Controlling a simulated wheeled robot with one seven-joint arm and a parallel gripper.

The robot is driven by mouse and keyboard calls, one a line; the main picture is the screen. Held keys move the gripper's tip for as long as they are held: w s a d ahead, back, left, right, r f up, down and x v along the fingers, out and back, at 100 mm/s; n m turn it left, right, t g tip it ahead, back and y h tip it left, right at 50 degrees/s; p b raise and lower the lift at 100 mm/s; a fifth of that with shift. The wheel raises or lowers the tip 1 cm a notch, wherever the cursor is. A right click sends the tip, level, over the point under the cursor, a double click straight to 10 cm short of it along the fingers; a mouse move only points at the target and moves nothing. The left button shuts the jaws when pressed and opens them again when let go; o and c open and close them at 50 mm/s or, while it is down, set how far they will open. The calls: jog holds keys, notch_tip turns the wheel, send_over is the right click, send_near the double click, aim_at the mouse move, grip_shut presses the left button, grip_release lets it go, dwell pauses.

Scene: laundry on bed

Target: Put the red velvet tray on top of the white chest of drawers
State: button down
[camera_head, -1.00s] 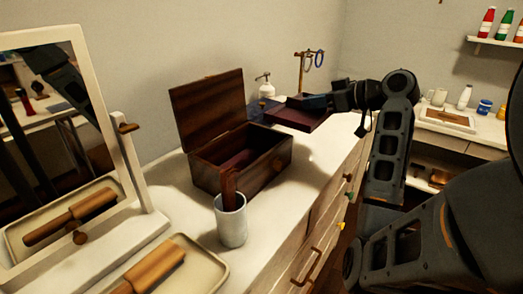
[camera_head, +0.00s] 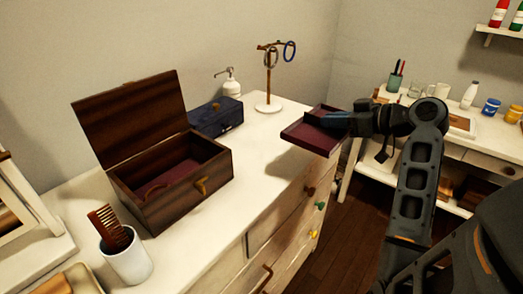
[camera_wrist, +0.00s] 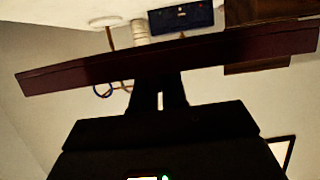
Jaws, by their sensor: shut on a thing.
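The red velvet tray (camera_head: 311,134) is dark red with a shallow rim. My gripper (camera_head: 337,119) is shut on its right side in the head view. The tray is near the front edge of the white chest of drawers (camera_head: 265,185), partly over the top; a soft shadow lies on the top beside it. I cannot tell how high above the top it is. In the wrist view the tray (camera_wrist: 170,62) spans the picture edge-on, held by the gripper (camera_wrist: 160,90), and the jaw tips are hidden behind it.
A dark wooden box (camera_head: 170,185) with its lid up stands on the chest. Behind are a blue box (camera_head: 216,117), a white pump bottle (camera_head: 230,85) and a ring stand (camera_head: 268,105). A cup with a comb (camera_head: 125,255) is at front left. The top left of the tray is clear.

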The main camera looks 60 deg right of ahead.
jog(key=p, duration=0.1)
send_over(287, 157)
notch_tip(287, 157, down, 6)
jog(key=shift+f, duration=0.25)
jog(key=shift+a+f, duration=0.1)
jog(key=shift+f, duration=1.95)
jog(key=shift+f, duration=0.2)
jog(key=c, duration=1.2)
grip_release()
jog(key=shift+o, duration=0.2)
jog(key=shift+r, duration=0.15)
jog(key=v, duration=1.2)
jog(key=shift+b, duration=0.45)
